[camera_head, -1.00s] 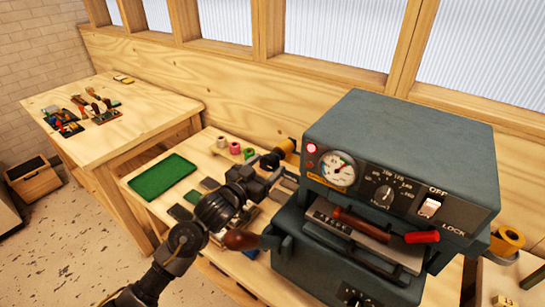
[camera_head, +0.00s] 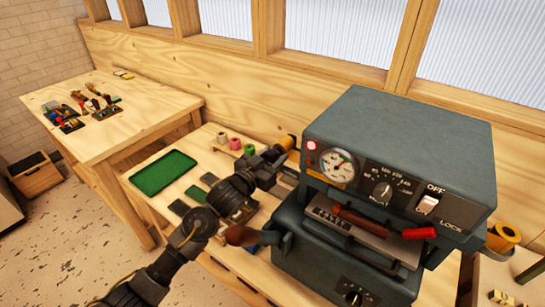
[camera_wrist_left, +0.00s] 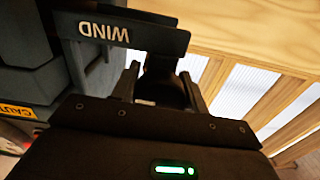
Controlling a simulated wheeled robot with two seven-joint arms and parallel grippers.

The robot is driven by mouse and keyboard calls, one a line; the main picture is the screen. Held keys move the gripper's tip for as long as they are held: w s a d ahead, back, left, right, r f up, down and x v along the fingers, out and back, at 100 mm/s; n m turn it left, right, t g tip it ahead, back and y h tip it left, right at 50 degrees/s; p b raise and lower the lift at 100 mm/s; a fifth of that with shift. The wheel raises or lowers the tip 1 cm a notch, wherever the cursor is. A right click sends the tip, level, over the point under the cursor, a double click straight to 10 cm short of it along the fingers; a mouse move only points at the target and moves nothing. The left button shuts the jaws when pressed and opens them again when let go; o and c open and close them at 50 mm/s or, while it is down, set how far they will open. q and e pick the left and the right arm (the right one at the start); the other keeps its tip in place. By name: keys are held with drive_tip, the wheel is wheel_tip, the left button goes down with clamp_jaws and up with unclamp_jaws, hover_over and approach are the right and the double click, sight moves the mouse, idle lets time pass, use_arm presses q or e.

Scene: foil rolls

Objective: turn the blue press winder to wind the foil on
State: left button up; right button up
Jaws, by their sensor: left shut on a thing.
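The blue-grey press (camera_head: 400,135) stands at the right in the head view. My left gripper (camera_head: 284,170) is at the press's left side, next to an orange-yellow roll (camera_head: 287,143). In the left wrist view, a dark plate with the upside-down word WIND (camera_wrist_left: 110,30) crosses the top. Just below it, my left fingers (camera_wrist_left: 163,78) stand on either side of a dark winder knob (camera_wrist_left: 165,92) and are shut on it. The winder is hidden behind my gripper in the head view. My right gripper is not in view.
A wooden-handled lever (camera_head: 240,235) sticks out at the press's lower left, close to my left arm. A green tray (camera_head: 163,172) and small spools (camera_head: 235,143) lie on the bench. Another roll (camera_head: 503,237) is at the right.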

use_arm(q)
drive_tip(key=shift+m, duration=0.3)
drive_tip(key=shift+m+b, duration=0.8)
drive_tip(key=shift+m, duration=1.7)
drive_tip(key=o, duration=1)
drive_tip(key=shift+f, duration=0.15)
